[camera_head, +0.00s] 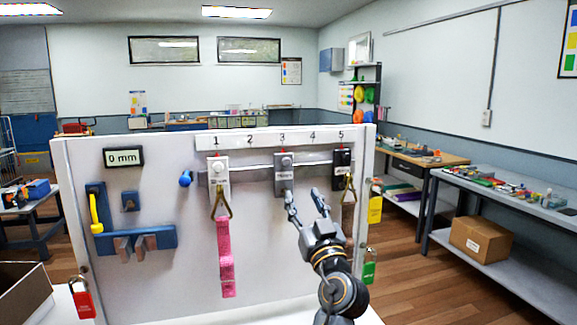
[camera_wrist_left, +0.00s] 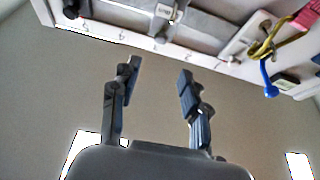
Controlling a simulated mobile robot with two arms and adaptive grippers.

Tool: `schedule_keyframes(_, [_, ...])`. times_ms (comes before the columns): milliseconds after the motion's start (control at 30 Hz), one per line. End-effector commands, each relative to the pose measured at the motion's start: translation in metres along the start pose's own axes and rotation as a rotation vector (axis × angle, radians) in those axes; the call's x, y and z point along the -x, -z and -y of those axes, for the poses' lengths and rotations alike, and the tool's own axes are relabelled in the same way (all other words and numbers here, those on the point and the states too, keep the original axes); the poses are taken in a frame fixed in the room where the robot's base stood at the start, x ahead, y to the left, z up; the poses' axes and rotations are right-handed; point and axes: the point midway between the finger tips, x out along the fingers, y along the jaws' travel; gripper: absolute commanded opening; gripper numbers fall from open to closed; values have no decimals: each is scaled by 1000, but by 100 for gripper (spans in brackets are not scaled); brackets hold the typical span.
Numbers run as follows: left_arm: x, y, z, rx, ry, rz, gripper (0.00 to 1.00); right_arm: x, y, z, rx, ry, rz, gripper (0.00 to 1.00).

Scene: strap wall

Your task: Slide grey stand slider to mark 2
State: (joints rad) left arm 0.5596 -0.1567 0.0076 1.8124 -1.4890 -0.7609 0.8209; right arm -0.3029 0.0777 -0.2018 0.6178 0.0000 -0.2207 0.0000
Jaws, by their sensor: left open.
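The grey stand slider (camera_head: 284,178) sits on the horizontal rail (camera_head: 255,171) of the white upright panel, under the number 3. Mark 2 (camera_head: 250,141) is printed on the strip above, to its left. My left gripper (camera_head: 303,195) is open and empty, just below and right of the grey slider in the head view. In the left wrist view the open fingers (camera_wrist_left: 159,70) point toward the panel, and the grey slider (camera_wrist_left: 166,14) shows beyond them, apart from them. My right gripper is not in view.
A white slider (camera_head: 218,170) with a pink strap (camera_head: 226,255) is under mark 1. A black slider (camera_head: 342,161) with a hook is under mark 5. The rail between the white and grey sliders looks clear. A blue peg (camera_head: 186,178) and a "0 mm" display (camera_head: 123,157) are left.

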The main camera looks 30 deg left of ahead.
Motion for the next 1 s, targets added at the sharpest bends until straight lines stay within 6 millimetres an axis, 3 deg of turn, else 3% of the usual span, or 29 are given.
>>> schedule_keyframes(400, [-84, 4, 1, -6, 1, 2, 45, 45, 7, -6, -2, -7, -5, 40])
schedule_keyframes(600, [-116, 2, 0, -6, -1, 2, 45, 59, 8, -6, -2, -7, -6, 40])
schedule_keyframes(800, [-130, 0, 0, -4, 0, 3, 45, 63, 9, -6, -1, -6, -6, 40])
schedule_keyframes(1000, [-132, -2, 0, -3, -1, 2, 45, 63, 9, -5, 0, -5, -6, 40])
